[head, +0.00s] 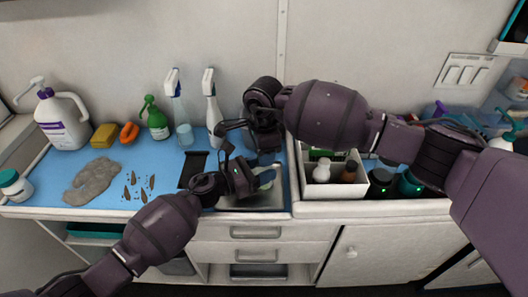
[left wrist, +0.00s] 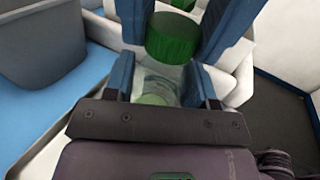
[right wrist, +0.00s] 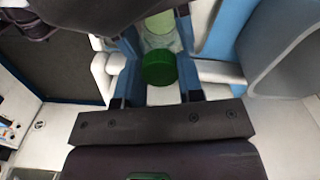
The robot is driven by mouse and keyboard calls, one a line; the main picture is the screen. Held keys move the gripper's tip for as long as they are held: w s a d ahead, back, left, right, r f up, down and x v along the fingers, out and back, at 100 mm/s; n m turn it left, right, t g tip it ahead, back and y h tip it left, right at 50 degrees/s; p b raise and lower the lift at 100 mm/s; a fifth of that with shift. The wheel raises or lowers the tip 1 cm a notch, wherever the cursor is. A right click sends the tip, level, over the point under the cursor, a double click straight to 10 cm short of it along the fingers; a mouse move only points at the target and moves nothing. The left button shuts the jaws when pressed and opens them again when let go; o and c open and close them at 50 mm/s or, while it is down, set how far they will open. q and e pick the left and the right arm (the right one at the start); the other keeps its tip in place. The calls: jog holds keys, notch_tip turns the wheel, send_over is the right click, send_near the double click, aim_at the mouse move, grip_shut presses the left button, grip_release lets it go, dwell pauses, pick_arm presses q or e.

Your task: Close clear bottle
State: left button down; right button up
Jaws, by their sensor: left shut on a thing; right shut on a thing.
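The clear bottle (left wrist: 158,88) has pale green contents and sits between the blue fingers of my left gripper (left wrist: 160,85), which is shut on it. It also shows in the right wrist view (right wrist: 160,28). A dark green cap (right wrist: 158,68) is between the fingers of my right gripper (right wrist: 160,72), shut on it. The cap also shows in the left wrist view (left wrist: 172,36), lined up with the bottle's end. I cannot tell whether cap and bottle touch. In the head view both grippers meet above the sink (head: 250,205), and my arms hide most of the bottle and cap.
Spray bottles (head: 180,118), a green pump bottle (head: 155,120), a yellow sponge (head: 104,136) and a large white jug (head: 62,120) stand along the wall. A grey cloth (head: 92,181) lies on the blue mat. A white bin (head: 333,186) with small bottles stands right of the sink.

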pick_arm(q)
jog(key=shift+w+a, duration=0.15)
pick_arm(e)
jog(key=m, duration=0.6)
jog(key=shift+f+m, duration=0.1)
jog(key=shift+m, duration=0.3)
jog(key=m, duration=0.6)
jog(key=o, duration=1)
jog(key=shift+r, duration=2.3)
